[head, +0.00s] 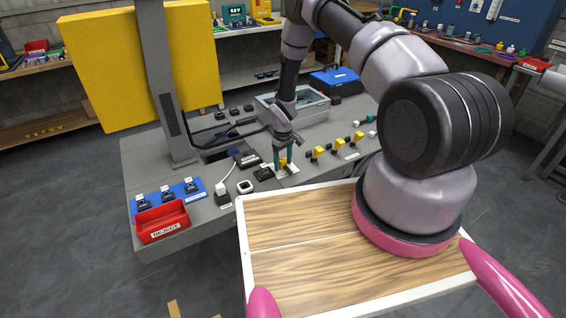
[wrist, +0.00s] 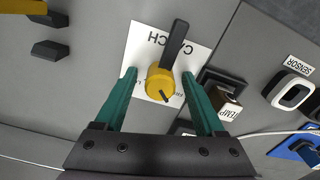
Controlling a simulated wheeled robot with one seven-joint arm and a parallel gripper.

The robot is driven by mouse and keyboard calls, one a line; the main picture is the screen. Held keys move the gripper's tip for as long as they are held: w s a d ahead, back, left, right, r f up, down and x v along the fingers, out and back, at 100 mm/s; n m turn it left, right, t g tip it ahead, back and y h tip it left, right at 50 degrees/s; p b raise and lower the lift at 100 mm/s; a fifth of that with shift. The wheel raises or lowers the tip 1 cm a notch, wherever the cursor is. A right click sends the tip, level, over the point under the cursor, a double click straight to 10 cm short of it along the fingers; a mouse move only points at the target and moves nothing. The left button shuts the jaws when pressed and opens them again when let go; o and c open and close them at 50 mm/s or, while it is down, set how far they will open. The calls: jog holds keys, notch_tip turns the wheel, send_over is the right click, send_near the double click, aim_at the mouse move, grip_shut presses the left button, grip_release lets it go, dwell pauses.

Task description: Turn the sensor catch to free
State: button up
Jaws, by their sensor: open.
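The catch is a yellow round knob with a dark lever (wrist: 175,45) on a white plate (wrist: 140,45) lettered "CATCH", seen in the wrist view. The lever points up and slightly right. My gripper (wrist: 161,78) is open, with one green finger on each side of the yellow knob (wrist: 158,82). I cannot tell whether the fingers touch it. Smaller lettering on the plate is partly hidden by the knob and fingers. In the head view my gripper (head: 283,160) points down over the white plate on the grey bench.
A black connector labelled "TEMP" (wrist: 226,100) sits close right of the right finger. A ring-shaped piece stands by the "SENSOR" label (wrist: 299,66). Several yellow-handled valves (head: 337,146) stand right of the gripper. A red reject bin (head: 162,221) is at the bench's left front.

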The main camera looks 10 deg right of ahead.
notch_tip(320, 180, up, 11)
jog(key=shift+f, duration=0.1)
dwell(0.3)
notch_tip(320, 180, up, 20)
jog(key=m+t, duration=0.2)
jog(key=m, duration=0.1)
send_over(283, 160)
jog(key=d, duration=0.3)
jog(key=s+d+r+m+t, duration=0.1)
jog(key=s+r, duration=0.2)
jog(key=r, duration=0.5)
jog(key=s+d+r+m, duration=0.1)
jog(key=s+r, duration=0.2)
jog(key=r, duration=0.6)
jog(key=s+r+m+t+y, duration=0.1)
jog(key=s+r+m+t, duration=0.1)
jog(key=s+r, duration=0.5)
jog(key=s+r+m+t+y, duration=0.1)
jog(key=s+r, duration=0.7)
jog(key=s, duration=0.9)
jog(key=m+t, duration=0.1)
jog(key=m, duration=0.1)
jog(key=shift+d+r+m, duration=0.15)
jog(key=shift+d+m, duration=0.15)
jog(key=shift+d, duration=0.1)
